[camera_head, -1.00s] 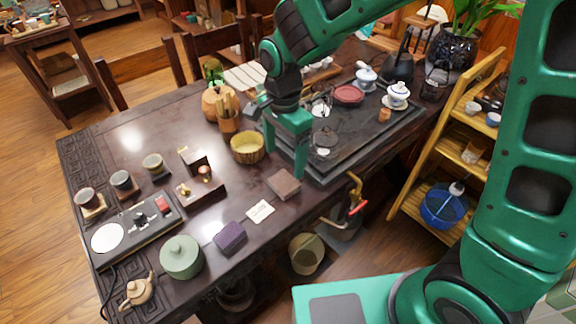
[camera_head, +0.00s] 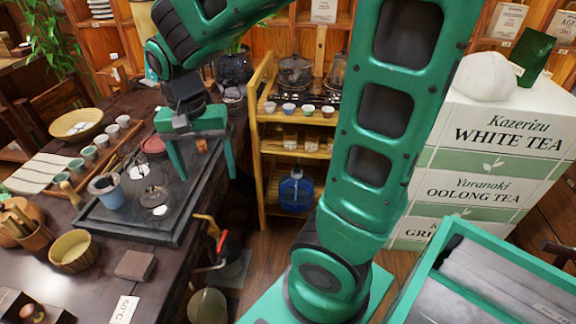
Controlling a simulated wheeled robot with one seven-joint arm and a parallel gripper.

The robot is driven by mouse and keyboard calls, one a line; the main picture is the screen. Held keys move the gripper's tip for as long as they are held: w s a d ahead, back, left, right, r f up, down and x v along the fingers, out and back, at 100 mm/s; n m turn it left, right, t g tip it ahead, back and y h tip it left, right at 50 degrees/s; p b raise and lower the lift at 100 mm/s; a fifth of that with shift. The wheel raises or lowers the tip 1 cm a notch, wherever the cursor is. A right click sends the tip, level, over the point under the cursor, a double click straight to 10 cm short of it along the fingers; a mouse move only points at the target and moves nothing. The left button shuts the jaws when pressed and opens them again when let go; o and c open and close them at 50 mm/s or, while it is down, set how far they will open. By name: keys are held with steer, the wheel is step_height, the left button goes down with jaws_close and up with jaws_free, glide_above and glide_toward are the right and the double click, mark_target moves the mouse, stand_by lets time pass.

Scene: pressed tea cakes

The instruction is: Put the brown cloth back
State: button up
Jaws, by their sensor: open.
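A small brown folded square (camera_head: 135,265), which looks like the brown cloth, lies flat on the dark table (camera_head: 185,275) near its front edge, in front of the black tea tray (camera_head: 130,230). My gripper (camera_head: 207,176) is open and points down over the right end of the tray, well behind and to the right of the brown square.
A yellow-brown basket (camera_head: 73,250) stands left of the brown square, and a white card (camera_head: 124,309) lies in front of it. A wooden shelf (camera_head: 262,150) stands right of the table. White tea boxes (camera_head: 500,140) and a teal-edged crate (camera_head: 440,250) are at the right.

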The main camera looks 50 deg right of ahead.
steer(key=s+d+n, duration=0.2)
steer(key=s+d, duration=1.2)
steer(key=s, duration=0.2)
steer(key=shift+s+r+n+y, duration=0.25)
steer(key=shift+r+n+y, duration=0.05)
steer(key=shift+r, duration=0.05)
steer(key=shift+a, duration=0.1)
